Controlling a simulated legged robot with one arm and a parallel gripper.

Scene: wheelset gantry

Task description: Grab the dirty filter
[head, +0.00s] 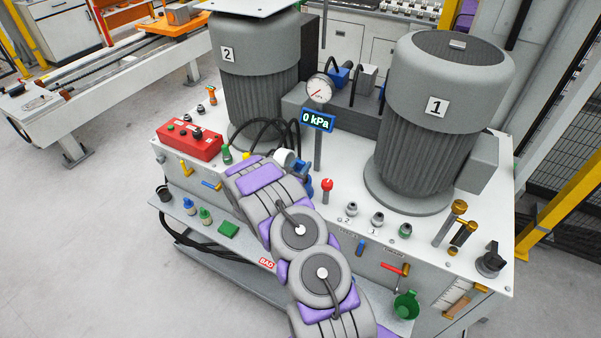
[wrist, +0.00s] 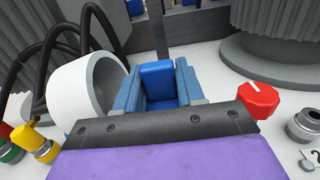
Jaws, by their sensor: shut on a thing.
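My gripper (wrist: 160,127) shows in the wrist view as a black bolted jaw edge with a purple cover. A hollow white cylinder (wrist: 86,88) lies tilted just left of the blue part. In the head view the white cylinder (head: 284,158) and blue part (head: 302,170) are at the arm's far end. No dirt can be made out.
Motors 2 (head: 255,75) and 1 (head: 438,110) flank the gauge (head: 319,89), whose display reads 0 kPa. A red knob (wrist: 258,99) stands right of the jaw. Black hoses (wrist: 65,55) loop at left. A red control box (head: 188,140) sits on the bench's left.

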